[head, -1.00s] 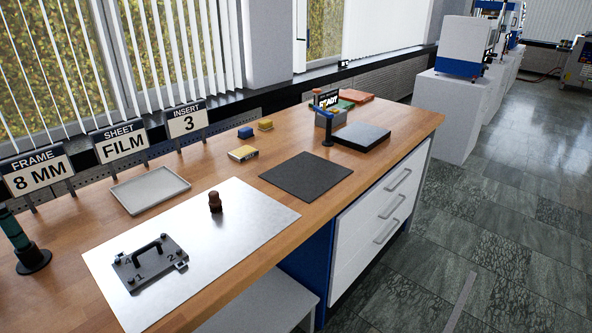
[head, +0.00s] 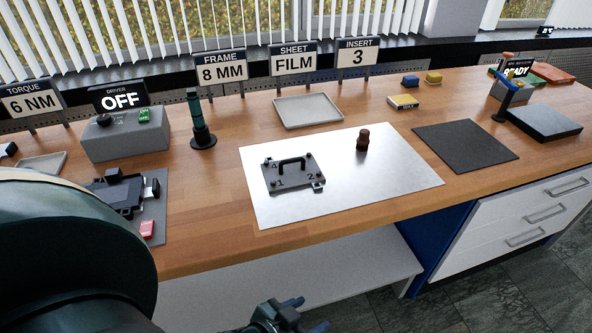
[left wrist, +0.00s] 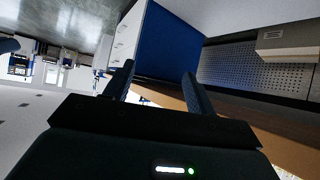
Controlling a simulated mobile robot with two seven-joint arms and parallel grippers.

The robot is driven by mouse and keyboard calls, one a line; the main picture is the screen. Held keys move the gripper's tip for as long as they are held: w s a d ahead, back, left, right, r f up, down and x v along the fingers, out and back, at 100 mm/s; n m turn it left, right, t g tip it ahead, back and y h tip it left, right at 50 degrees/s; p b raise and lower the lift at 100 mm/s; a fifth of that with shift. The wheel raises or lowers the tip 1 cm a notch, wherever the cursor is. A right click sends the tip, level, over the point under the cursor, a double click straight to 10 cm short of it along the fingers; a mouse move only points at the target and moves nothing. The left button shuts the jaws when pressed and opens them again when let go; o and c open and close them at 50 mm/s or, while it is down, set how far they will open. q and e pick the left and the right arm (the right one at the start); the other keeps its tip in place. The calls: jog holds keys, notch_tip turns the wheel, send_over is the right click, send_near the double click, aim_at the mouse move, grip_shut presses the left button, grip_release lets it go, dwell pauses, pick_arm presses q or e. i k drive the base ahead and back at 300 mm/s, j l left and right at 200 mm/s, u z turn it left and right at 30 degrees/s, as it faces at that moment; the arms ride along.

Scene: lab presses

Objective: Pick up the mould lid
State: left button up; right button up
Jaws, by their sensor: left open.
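The mould lid (head: 292,179) is a dark rectangular plate with a black arched handle and numbers at its corners. It lies flat on the bright metal sheet (head: 385,198) on the wooden bench. My left gripper (head: 308,314) is at the bottom of the head view, in front of the bench and below its top, well apart from the lid. It is open and empty. In the left wrist view its two fingers (left wrist: 158,75) stand apart, and the lid cannot be made out there. My right gripper is not in view.
A brown knob-like piece (head: 362,140) stands on the metal sheet right of the lid. A grey tray (head: 308,111), a dark green driver (head: 199,120) and a grey driver box (head: 125,140) stand behind and left. A black mat (head: 465,145) lies right. A low white shelf (head: 300,270) sits beneath.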

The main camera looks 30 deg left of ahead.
aim_at(298, 171)
jog(key=u, duration=2.3)
jog(key=z, duration=1.25)
jog(key=l, duration=0.7)
jog(key=i+u, duration=0.05)
